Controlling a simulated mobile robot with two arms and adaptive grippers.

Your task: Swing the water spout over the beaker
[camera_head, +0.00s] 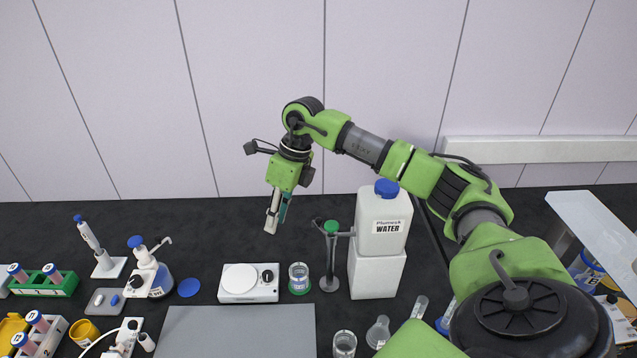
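My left gripper is out of view.
A white scale (248,282) stands left of the beaker, with a grey mat (240,330) in front. Loose glassware (378,332) lies in front of the canister. Pipettes, a pump bottle and tube racks (45,281) fill the left. Dark bench behind the scale is clear.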

